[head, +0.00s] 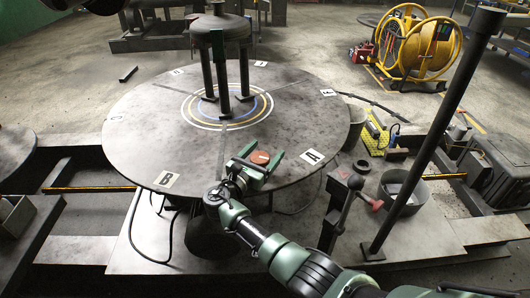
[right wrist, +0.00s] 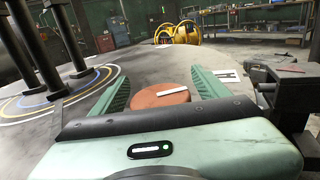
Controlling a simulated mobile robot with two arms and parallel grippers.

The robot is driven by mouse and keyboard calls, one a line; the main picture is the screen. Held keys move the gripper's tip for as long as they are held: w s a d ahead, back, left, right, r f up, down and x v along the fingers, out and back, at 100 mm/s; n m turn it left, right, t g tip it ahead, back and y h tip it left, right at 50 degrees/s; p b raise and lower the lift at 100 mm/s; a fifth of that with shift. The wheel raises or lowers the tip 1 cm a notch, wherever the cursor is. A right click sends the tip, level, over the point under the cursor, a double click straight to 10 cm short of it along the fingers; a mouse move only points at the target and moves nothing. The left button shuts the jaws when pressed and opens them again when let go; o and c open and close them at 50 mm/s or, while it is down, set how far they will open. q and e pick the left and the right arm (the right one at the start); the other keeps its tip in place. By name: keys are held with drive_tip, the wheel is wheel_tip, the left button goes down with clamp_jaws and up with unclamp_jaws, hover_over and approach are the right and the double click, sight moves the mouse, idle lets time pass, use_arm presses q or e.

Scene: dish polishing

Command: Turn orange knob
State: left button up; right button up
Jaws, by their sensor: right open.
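The orange knob (head: 260,157) is a short round disc with a pale bar across its top, at the near edge of the large round grey table (head: 140,110). My right gripper (head: 260,163) is at the knob, with its two green fingers apart on either side of it. In the right wrist view the knob (right wrist: 166,95) lies between the open fingers, its near side partly hidden by the gripper body. I cannot tell whether the fingers touch it. At the top left of the head view only a dark, cropped shape shows; I cannot make out my left gripper.
A dark three-legged stand (head: 221,45) rises from coloured rings at the table's middle. A yellow reel (head: 425,50) is at the back right. The table around the knob is mostly clear.

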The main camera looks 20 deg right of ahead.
sight(260, 164)
drive_tip(key=v, duration=0.7)
drive_tip(key=shift+s+a, duration=0.2)
drive_tip(key=shift+a, duration=0.1)
drive_tip(key=shift+o, duration=0.2)
